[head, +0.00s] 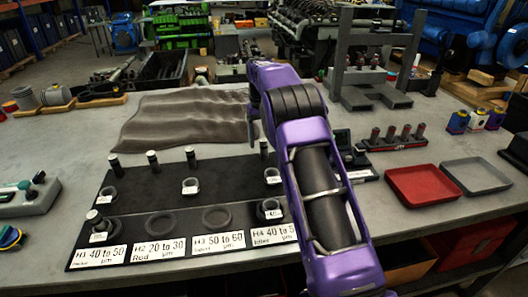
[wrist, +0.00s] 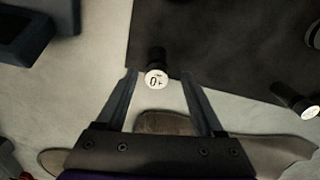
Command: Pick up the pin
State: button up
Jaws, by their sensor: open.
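A dark pin (wrist: 157,58) with a pale, marked round end stands near a corner of the black board. In the wrist view it lies between the tips of my gripper (wrist: 159,75), whose two fingers are apart and empty; I see no contact. The same pin seems to be the one beside my arm in the head view (head: 264,149). A second pin (wrist: 292,98) stands to the right in the wrist view. Other pins (head: 152,160) stand along the far edge of the board. In the head view my purple arm hides most of my gripper.
The black board (head: 140,190) has ring recesses and labels such as "H2 20 to 30". A crumpled dark cloth (head: 185,120) lies behind it.

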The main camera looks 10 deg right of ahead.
aim_at(264, 148)
jog(key=f, duration=0.4)
jog(key=shift+d+f, duration=0.15)
jog(key=shift+d, duration=0.1)
grip_shut()
